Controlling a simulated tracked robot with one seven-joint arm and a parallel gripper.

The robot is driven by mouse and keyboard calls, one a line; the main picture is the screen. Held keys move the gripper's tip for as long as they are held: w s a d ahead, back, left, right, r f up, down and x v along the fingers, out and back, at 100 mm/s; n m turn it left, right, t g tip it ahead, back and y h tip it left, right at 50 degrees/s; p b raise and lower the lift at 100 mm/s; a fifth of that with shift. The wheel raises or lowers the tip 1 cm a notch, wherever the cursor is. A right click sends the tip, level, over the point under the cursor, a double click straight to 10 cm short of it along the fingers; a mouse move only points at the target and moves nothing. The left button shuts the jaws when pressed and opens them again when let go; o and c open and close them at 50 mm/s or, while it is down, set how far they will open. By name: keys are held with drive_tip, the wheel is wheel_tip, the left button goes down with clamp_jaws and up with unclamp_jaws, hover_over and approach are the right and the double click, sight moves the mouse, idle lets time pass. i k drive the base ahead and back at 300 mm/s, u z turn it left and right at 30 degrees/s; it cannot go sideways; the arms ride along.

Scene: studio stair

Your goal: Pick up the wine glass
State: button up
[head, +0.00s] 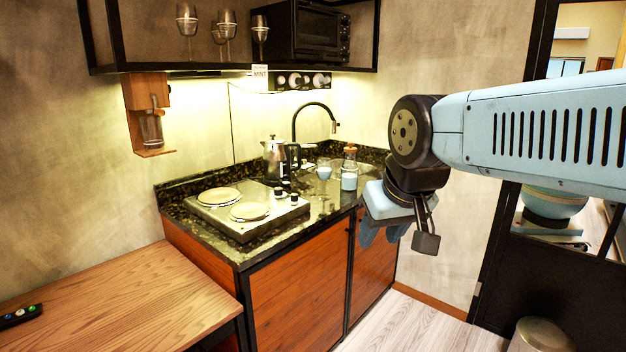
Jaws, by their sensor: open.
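Several clear wine glasses stand on the upper black-framed shelf at the top left: one at the left (187,20), a pair close together in the middle (228,24) and one at the right (261,32) beside the oven. Which one is meant cannot be told. My gripper (404,236) hangs low at the right of the picture, in front of the counter's right end. It is open, with nothing seen in it, and far from the glasses. My arm hides part of the wall and the doorway.
The counter (310,222) holds a hotplate (262,222), a metal pot (273,160), a black tap and small jars (349,178). A wooden table (110,300) with a remote (20,315) is at lower left. A wooden holder (147,90) hangs on the wall. A bin (540,337) stands at lower right.

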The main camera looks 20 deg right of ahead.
sight(323, 170)
drive_tip(key=u, duration=0.05)
drive_tip(key=i, duration=1)
drive_tip(key=z, duration=0.1)
